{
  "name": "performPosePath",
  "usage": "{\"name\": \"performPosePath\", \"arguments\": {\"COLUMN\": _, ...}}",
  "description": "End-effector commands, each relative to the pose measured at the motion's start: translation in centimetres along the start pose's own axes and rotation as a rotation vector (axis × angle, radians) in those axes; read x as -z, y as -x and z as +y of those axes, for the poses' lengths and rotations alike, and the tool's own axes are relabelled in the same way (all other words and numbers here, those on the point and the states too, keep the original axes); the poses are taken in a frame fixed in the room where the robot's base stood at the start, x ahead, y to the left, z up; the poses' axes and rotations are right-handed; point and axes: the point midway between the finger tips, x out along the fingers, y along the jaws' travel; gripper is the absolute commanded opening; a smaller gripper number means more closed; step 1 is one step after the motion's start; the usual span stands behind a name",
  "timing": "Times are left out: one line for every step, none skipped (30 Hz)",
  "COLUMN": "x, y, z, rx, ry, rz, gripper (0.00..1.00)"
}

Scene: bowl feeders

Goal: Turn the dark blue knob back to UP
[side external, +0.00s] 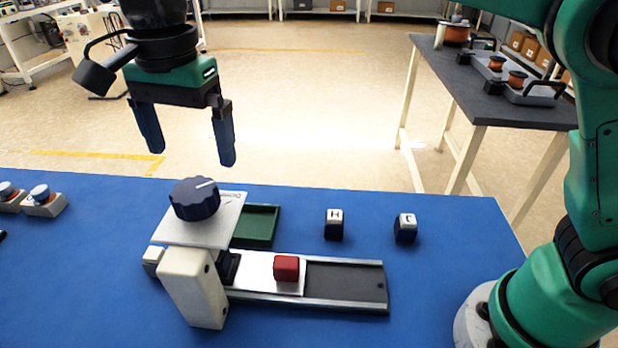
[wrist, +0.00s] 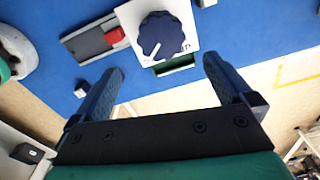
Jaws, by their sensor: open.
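The dark blue knob (side external: 194,199) sits on a white plate (side external: 226,222) on top of a white block. A pale line marks its top, pointing to the right in the side view. In the wrist view the knob (wrist: 160,36) shows between and beyond my fingertips, its line pointing toward the lower left. My gripper (side external: 190,160) is open and empty, above the knob and apart from it. Both fingers point down, and in the wrist view my gripper (wrist: 160,78) spans wider than the knob. Lettering on the plate is too small to read.
A red block (side external: 286,268) sits on a slide in a grey rail (side external: 340,305) beside the knob stand. A green tray (side external: 257,226) lies behind it.

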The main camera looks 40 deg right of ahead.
Motion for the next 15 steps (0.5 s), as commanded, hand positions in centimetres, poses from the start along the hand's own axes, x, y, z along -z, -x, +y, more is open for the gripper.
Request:
{"name": "performPosePath", "arguments": {"x": -0.6, "y": -0.1, "z": -0.3, "rx": -0.013, "ry": -0.019, "rz": -0.001, "gripper": 1.0}}
{"name": "performPosePath", "arguments": {"x": -0.8, "y": -0.2, "z": -0.4, "rx": -0.019, "ry": -0.029, "rz": -0.001, "gripper": 1.0}}
{"name": "performPosePath", "arguments": {"x": -0.9, "y": -0.3, "z": -0.5, "rx": -0.024, "ry": -0.039, "rz": -0.001, "gripper": 1.0}}
{"name": "performPosePath", "arguments": {"x": -1.0, "y": -0.5, "z": -0.5, "rx": -0.026, "ry": -0.044, "rz": -0.001, "gripper": 1.0}}
{"name": "performPosePath", "arguments": {"x": -1.1, "y": -0.7, "z": -0.5, "rx": -0.028, "ry": -0.047, "rz": -0.001, "gripper": 1.0}}
{"name": "performPosePath", "arguments": {"x": -1.1, "y": -1.0, "z": -0.5, "rx": -0.028, "ry": -0.049, "rz": 0.0, "gripper": 1.0}}
{"name": "performPosePath", "arguments": {"x": -1.1, "y": -1.3, "z": -0.5, "rx": -0.028, "ry": -0.05, "rz": 0.0, "gripper": 1.0}}
{"name": "performPosePath", "arguments": {"x": -1.0, "y": -1.6, "z": -0.5, "rx": -0.028, "ry": -0.049, "rz": 0.0, "gripper": 1.0}}
{"name": "performPosePath", "arguments": {"x": -1.0, "y": -2.1, "z": -0.5, "rx": -0.028, "ry": -0.049, "rz": 0.0, "gripper": 1.0}}
{"name": "performPosePath", "arguments": {"x": -1.0, "y": -2.5, "z": -0.5, "rx": -0.027, "ry": -0.049, "rz": 0.0, "gripper": 1.0}}
{"name": "performPosePath", "arguments": {"x": -1.0, "y": -2.9, "z": -0.4, "rx": -0.027, "ry": -0.049, "rz": 0.0, "gripper": 1.0}}
{"name": "performPosePath", "arguments": {"x": -1.0, "y": -3.4, "z": -0.4, "rx": -0.027, "ry": -0.049, "rz": -0.001, "gripper": 1.0}}
{"name": "performPosePath", "arguments": {"x": -1.0, "y": -3.8, "z": -0.4, "rx": -0.027, "ry": -0.049, "rz": -0.001, "gripper": 1.0}}
{"name": "performPosePath", "arguments": {"x": -1.0, "y": -4.2, "z": -0.4, "rx": -0.026, "ry": -0.049, "rz": 0.0, "gripper": 1.0}}
{"name": "performPosePath", "arguments": {"x": -1.0, "y": -4.6, "z": -0.4, "rx": -0.026, "ry": -0.048, "rz": 0.0, "gripper": 1.0}}
